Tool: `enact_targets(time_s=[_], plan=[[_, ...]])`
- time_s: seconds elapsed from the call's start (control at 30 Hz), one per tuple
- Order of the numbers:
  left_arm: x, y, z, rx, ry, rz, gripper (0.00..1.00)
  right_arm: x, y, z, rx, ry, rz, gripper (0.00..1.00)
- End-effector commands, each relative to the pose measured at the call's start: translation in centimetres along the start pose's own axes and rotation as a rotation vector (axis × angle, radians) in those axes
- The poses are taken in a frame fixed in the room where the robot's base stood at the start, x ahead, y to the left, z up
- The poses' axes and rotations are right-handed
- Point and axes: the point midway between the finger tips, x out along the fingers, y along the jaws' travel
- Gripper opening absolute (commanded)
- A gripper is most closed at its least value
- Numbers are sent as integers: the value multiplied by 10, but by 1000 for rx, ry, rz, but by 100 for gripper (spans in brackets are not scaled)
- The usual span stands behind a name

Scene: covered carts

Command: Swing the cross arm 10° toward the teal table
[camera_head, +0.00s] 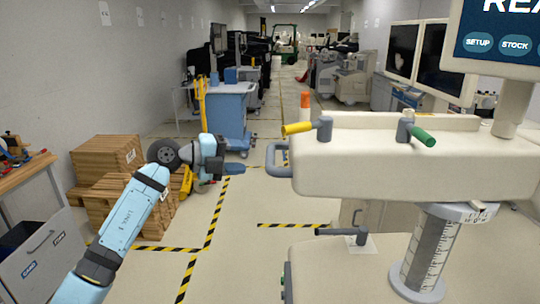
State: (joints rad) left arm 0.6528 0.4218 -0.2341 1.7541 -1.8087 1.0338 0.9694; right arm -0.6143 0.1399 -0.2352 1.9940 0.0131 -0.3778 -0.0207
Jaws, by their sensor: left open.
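The cream cross arm (400,165) fills the right side, on a column with a printed scale (430,255). A grey-blue loop handle (278,159) sticks out of its left end. A yellow-tipped lever (299,128) and a green-tipped lever (421,136) stand on its top. My left gripper (234,170) is open and empty, left of the loop handle and apart from it in the picture. No table that I can clearly call teal shows. My right gripper is not in view.
Wooden crates (108,158) stand behind my left arm. A blue cart (230,112) stands farther back. A screen (500,35) hangs over the cross arm at top right. A lower grey lever (342,233) sits below it. The striped floor between is mostly clear.

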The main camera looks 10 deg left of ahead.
Motion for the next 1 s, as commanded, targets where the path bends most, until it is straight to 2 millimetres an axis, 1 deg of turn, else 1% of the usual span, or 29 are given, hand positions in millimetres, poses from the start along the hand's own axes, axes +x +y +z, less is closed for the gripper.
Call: enact_targets(time_s=[0.03, 0.3, 0.5, 0.7, 1.0], plan=[[7, -2, 0, -1, 1, -1, 51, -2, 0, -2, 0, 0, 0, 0], [43, -2, 0, -1, 2, -1, 51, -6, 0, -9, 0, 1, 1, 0], [66, -1, 0, -2, 1, -2, 51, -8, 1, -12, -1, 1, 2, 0], [79, -1, 0, 0, 0, 0, 51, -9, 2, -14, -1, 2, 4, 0], [82, 0, 0, 1, 0, 0, 51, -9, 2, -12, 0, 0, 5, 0]])
